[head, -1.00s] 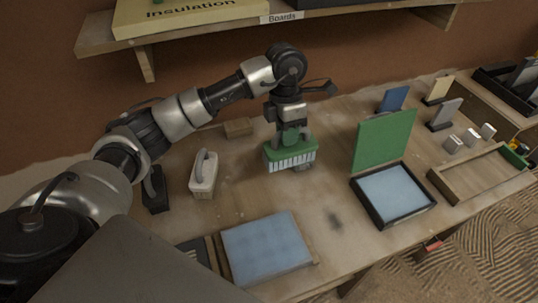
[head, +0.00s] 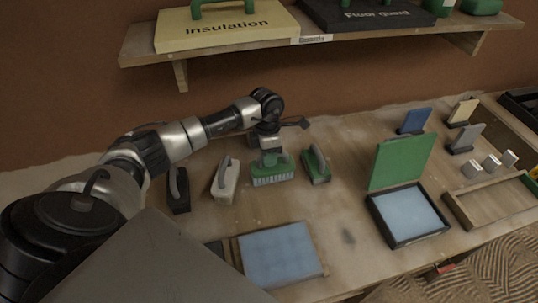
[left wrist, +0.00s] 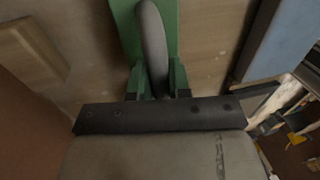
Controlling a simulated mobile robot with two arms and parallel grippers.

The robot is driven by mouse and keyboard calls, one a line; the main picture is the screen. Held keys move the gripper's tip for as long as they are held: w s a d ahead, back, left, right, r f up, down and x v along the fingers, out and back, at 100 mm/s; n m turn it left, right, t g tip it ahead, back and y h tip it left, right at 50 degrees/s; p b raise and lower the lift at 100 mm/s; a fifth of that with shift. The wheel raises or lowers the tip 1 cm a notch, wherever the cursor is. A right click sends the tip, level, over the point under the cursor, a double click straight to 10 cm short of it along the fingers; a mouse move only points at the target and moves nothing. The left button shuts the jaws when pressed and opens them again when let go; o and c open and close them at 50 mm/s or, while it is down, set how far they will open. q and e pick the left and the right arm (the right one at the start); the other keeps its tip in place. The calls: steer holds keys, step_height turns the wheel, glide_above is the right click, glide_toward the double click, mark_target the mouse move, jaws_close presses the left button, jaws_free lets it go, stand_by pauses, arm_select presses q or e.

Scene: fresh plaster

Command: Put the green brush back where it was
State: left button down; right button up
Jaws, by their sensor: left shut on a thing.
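The green brush (head: 272,176), with pale bristles pointing down, hangs below my left gripper (head: 270,155) near the back middle of the bench. The gripper is shut on it. In the left wrist view a grey curved handle (left wrist: 153,45) on a green body (left wrist: 127,25) lies between the jaws. I cannot tell whether the bristles touch the bench. A green tool with a grey handle (head: 316,165) lies just right of the brush. A whitish handled tool (head: 225,182) and a black one (head: 178,192) stand to its left. My right gripper is not in view.
A blue pad (head: 277,255) lies at the front. A black tray (head: 395,236) with a blue pad and upright green lid (head: 402,162) stands to the right. A wooden tray (head: 492,202) and small upright boards are farther right. A shelf (head: 320,45) overhangs the back.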

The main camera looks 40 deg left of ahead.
arm_select(q)
steer(key=shift+f, duration=0.4)
steer(key=shift+f+b, duration=0.2)
steer(key=shift+b, duration=0.1)
steer(key=c, duration=1.3)
jaws_free()
steer(key=shift+r, duration=0.1)
steer(key=shift+o, duration=1.2)
